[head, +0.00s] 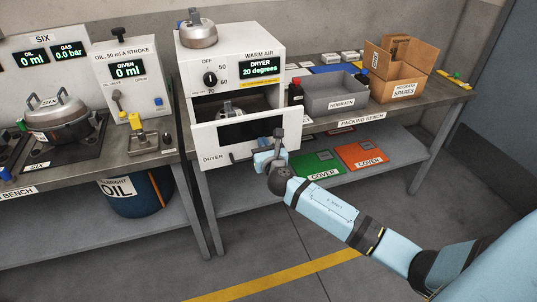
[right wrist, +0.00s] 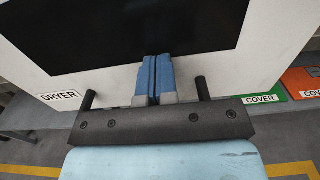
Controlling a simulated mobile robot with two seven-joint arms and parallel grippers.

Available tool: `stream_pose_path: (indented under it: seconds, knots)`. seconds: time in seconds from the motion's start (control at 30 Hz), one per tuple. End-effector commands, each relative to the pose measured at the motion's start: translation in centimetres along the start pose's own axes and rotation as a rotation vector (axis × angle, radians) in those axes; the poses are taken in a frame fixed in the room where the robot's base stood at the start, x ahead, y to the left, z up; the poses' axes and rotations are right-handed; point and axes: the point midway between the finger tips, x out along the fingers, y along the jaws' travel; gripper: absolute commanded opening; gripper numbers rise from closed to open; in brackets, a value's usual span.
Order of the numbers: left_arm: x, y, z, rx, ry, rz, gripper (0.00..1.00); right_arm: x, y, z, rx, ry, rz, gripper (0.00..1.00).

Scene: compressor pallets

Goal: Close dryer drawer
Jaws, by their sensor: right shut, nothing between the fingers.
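The dryer (head: 187,72) is a white cabinet on the bench, with a display reading "DRYER 20 degrees". Its drawer (head: 205,138) stands pulled out, with an open gap above the front panel. A metal part sits inside, mostly hidden behind the front. My right gripper (head: 262,153) is at the lower right of the drawer front. In the right wrist view its blue fingers (right wrist: 153,75) are together and empty, pointing at the drawer's white front (right wrist: 215,82) and overlapping the dark window's lower edge. I cannot tell whether they touch it. My left gripper is out of view.
A grey bin (head: 335,97) and a cardboard spares box (head: 402,85) stand on the packing bench to the right. Green (head: 315,165) and red (head: 360,156) covers lie on the lower shelf. The oil station (head: 128,75) stands to the left. The floor in front is clear.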

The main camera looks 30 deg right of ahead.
Motion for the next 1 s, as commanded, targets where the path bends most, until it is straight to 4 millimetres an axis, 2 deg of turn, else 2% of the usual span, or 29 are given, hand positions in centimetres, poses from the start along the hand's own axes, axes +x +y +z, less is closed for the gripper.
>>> stream_pose_path:
  seconds: [0.03,0.2,0.5,0.7,1.0]
  knots:
    - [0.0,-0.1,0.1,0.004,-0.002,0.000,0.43,1.6,0.0,0.2,0.000,-0.003,-0.001,0.00]
    - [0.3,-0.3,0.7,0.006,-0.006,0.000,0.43,6.0,0.0,0.0,0.000,-0.003,-0.001,0.00]
    - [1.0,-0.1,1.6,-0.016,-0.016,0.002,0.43,12.1,0.0,-0.2,0.001,-0.001,0.000,0.00]
    - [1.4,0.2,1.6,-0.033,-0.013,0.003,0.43,14.3,0.1,-0.2,0.000,0.000,0.000,0.00]
    - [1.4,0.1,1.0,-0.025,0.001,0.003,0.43,15.3,0.0,0.1,0.001,-0.001,0.000,0.00]
